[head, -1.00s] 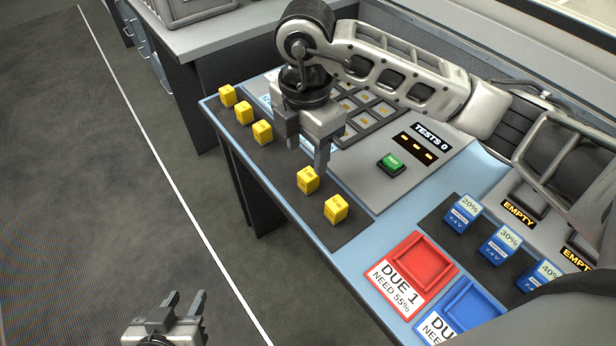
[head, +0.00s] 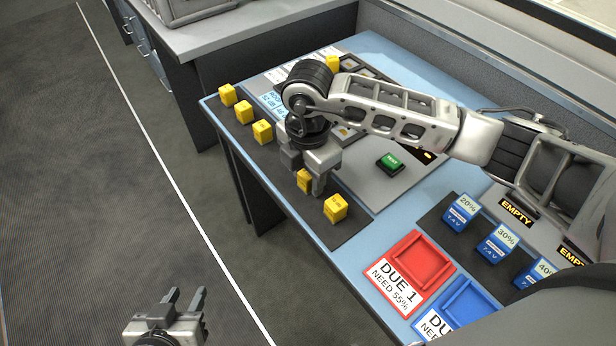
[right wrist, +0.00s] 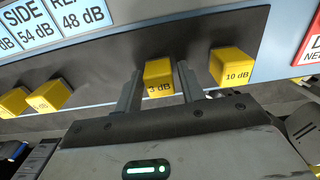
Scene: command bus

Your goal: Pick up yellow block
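Several yellow blocks stand in a row on a dark strip (head: 352,230) along the table's near-left edge. My right gripper (head: 304,184) is lowered over one of them, the yellow block marked 3 dB (right wrist: 158,80), which is partly hidden in the head view (head: 303,178). In the right wrist view the open fingers (right wrist: 159,88) stand on either side of this block, with narrow gaps showing. The yellow block marked 10 dB (right wrist: 232,68) is just to the right of the fingers. My left gripper (head: 186,298) is open and empty, over the floor.
Another yellow block (head: 333,63) is at the back of the table. A green button (head: 390,164) is on the grey panel. Blue blocks (head: 461,211), a red tray (head: 421,262) and a blue tray (head: 470,303) are at the right. The floor at left is clear.

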